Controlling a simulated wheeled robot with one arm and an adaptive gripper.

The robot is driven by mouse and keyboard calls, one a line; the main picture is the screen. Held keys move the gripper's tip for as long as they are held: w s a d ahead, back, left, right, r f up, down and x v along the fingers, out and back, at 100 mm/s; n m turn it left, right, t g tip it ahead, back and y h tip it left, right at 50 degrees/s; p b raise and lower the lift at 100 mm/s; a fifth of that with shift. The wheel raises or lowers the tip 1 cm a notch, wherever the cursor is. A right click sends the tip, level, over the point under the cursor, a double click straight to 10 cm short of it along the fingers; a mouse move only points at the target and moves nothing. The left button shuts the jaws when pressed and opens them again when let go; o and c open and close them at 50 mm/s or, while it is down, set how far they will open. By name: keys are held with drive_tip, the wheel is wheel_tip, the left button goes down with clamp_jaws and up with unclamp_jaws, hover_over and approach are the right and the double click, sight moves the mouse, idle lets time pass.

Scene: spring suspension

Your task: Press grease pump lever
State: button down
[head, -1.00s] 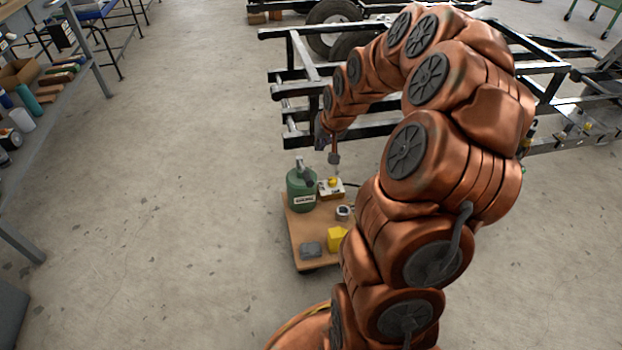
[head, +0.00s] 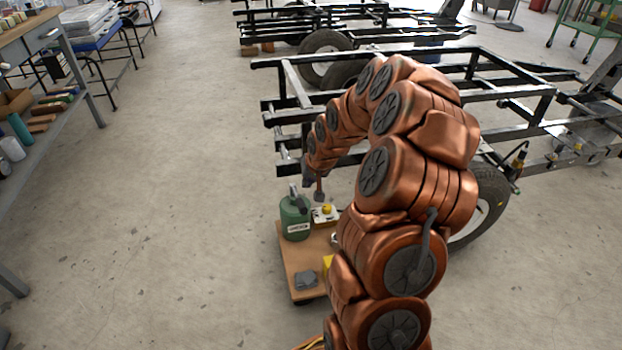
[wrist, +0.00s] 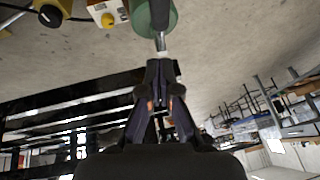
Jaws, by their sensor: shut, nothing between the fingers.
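The grease pump is a green can (head: 295,222) with a white label, standing at the back left of a wooden cart (head: 297,262). A dark lever (head: 293,191) shows at its top. In the wrist view the green can (wrist: 166,22) is at the top edge. A grey metal rod with a pale band, apparently the lever (wrist: 161,42), runs from it toward my gripper (wrist: 162,68). My gripper's fingers are closed together, with their tips close to the rod's end. I cannot tell whether they touch.
A white box with a yellow knob (head: 326,210) stands right beside the can. A grey block (head: 306,280) and a partly hidden yellow block (head: 327,263) are on the cart. A black vehicle frame (head: 400,95) stands behind. Shelving (head: 50,105) is at left; floor between is clear.

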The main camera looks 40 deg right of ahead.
sight(302, 201)
drive_tip(key=f, duration=0.1)
drive_tip(key=f+b, duration=0.1)
drive_tip(key=f, duration=0.3)
drive_tip(key=shift+w+a+b, duration=0.15)
drive_tip(key=shift+a+b, duration=0.2)
drive_tip(key=shift+a, duration=0.05)
drive_tip(key=shift+a+f, duration=0.2)
drive_tip(key=shift+f, duration=0.2)
drive_tip(key=shift+f, duration=0.1)
